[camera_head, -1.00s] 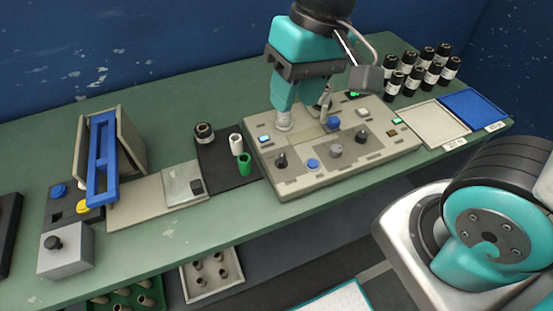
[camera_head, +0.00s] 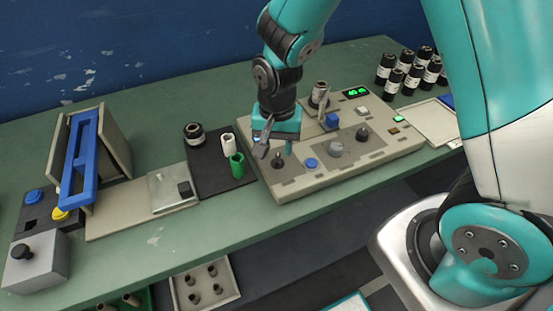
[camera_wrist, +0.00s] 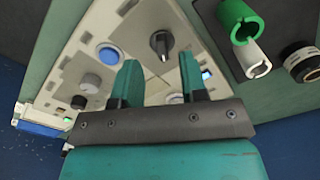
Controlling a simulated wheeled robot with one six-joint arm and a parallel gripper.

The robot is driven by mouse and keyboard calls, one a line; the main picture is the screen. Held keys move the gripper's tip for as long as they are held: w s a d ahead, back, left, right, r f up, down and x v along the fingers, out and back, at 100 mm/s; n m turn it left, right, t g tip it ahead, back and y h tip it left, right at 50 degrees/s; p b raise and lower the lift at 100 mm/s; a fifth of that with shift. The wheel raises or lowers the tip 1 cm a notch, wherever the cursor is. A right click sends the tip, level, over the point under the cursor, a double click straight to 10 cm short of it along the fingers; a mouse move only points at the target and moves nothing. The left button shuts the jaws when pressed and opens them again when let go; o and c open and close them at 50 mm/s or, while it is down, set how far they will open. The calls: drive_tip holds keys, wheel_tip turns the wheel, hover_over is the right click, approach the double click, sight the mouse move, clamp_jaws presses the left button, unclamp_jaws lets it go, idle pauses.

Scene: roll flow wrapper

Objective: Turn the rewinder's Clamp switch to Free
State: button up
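The rewinder (camera_head: 320,182) is a beige panel unit on the green bench. A black switch knob (camera_head: 278,160) stands at its front left corner; another black knob (camera_head: 362,134) is farther right. No label is legible, so I cannot tell by reading which is Clamp. My gripper (camera_head: 277,150) is above the front left knob, pointing down. In the wrist view its two teal fingers (camera_wrist: 160,76) are apart with nothing between them. The black knob (camera_wrist: 161,43) shows just beyond the fingertips, roughly in line with the gap, its pointer toward the bottom of that picture. The fingers appear clear of it.
The panel also has a blue button (camera_head: 311,163), a grey dial (camera_head: 336,149), a blue block (camera_head: 332,121) and a roll on a spindle (camera_head: 320,95). White and green tubes (camera_head: 236,165) stand close left. Black rolls (camera_head: 404,70) are at back right.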

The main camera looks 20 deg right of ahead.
sight(277, 162)
wheel_tip(277, 162, down, 5)
drive_tip(key=shift+f, duration=0.1)
idle(0.3)
clamp_jaws()
